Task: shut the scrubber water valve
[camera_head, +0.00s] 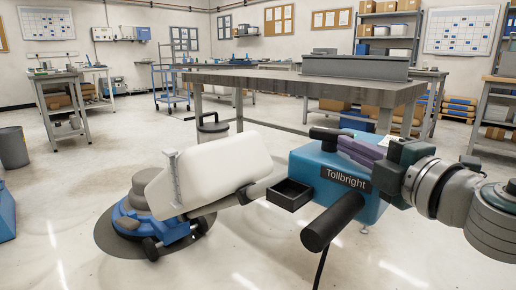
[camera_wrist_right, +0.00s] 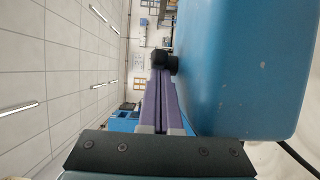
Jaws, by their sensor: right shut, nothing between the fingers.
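The floor scrubber has a blue base (camera_head: 165,232), a white tank (camera_head: 205,172) and a blue box (camera_head: 335,178) lettered "Tollbright". A short black handle (camera_head: 324,134) sits at the box's top far edge; it may be the water valve, but I cannot tell for sure. It also seems to show as a black piece (camera_wrist_right: 164,65) in the wrist view. My right gripper (camera_head: 345,142) has its purple fingers shut and empty, just above the box's top. The fingertips are close to the black handle; contact is unclear. My left gripper is out of view.
A black grip (camera_head: 332,221) and an open black tray (camera_head: 289,195) stick out from the box. A grey workbench (camera_head: 345,87) stands close behind. Open floor (camera_head: 60,190) lies to the left.

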